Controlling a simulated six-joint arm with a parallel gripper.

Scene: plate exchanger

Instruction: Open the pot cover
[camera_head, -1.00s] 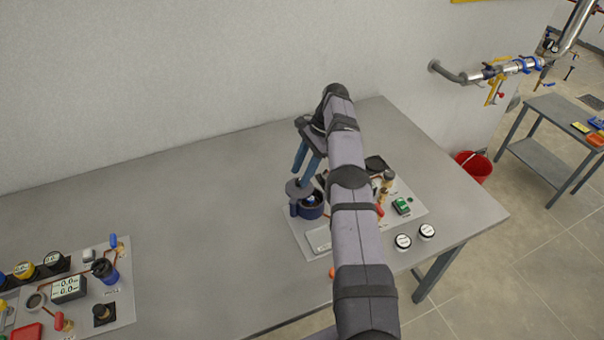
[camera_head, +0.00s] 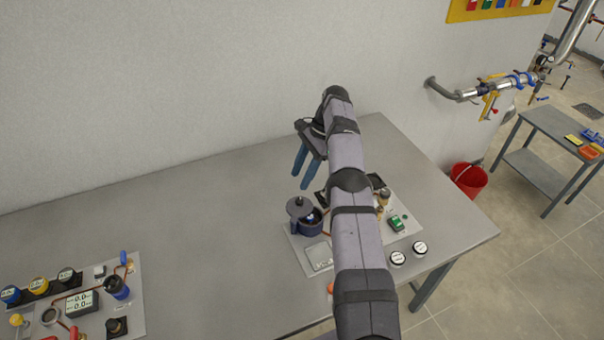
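The pot (camera_head: 307,229) is a small dark blue vessel on the grey board of the table. Its dark round cover (camera_head: 298,208), with a small knob on top, sits off-centre towards the pot's left and back. Part of the pot's inside, with something light blue, shows at the right of the cover. Whether the cover is hinged or tilted I cannot tell for sure. My gripper (camera_head: 303,181) has two blue fingers, spread apart and pointing down. It is empty and above the cover, with a visible gap between fingertips and knob.
The board (camera_head: 408,220) carries a green device (camera_head: 397,223), brass and red fittings, partly hidden by my arm. Two round white-faced gauges (camera_head: 398,258) lie near the table's right edge. Another instrument board (camera_head: 128,283) is at the left. The table's middle left is clear.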

